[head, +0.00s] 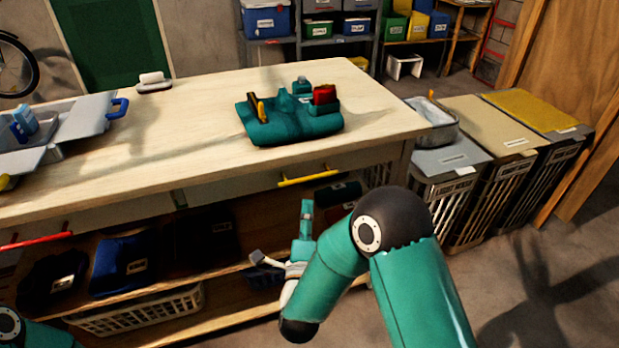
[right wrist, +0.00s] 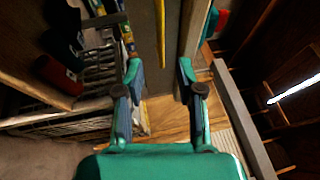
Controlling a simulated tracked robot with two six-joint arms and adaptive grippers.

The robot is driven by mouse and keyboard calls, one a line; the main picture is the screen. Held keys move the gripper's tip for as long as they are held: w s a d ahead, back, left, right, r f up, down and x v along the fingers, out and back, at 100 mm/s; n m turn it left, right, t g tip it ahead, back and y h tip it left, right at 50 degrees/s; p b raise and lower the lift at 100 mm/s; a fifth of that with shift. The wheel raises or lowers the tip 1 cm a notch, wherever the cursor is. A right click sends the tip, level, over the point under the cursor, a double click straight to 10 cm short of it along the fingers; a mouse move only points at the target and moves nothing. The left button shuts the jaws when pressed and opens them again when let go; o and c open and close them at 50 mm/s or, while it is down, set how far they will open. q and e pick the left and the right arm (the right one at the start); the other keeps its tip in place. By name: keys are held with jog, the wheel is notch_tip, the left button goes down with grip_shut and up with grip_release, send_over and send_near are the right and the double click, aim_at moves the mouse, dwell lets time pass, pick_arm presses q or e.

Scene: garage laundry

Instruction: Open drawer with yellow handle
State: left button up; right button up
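The yellow handle (head: 310,178) is a horizontal bar on a pale drawer front (head: 235,188) under the right part of the wooden worktop. The drawer looks shut, flush with the bench. My right gripper (head: 281,232) is below and slightly left of the handle, in front of the bench, apart from it. In the right wrist view, my right gripper (right wrist: 160,72) has its two fingers spread and empty. The yellow handle (right wrist: 161,32) shows beyond the gap between them, lined up with it. My left gripper is out of view; only part of my left arm shows at lower left.
A red handle (head: 35,240) is on another drawer at left. The worktop (head: 190,120) carries a teal caddy (head: 290,118) and a grey case (head: 75,125). Lower shelves hold dark folded cloths and a basket (head: 140,310). Laundry hampers (head: 500,180) stand at right.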

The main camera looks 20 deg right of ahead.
aim_at(309, 177)
jog(key=x, duration=1)
jog(key=shift+w+p, duration=0.15)
jog(key=shift+p, duration=0.25)
grip_shut()
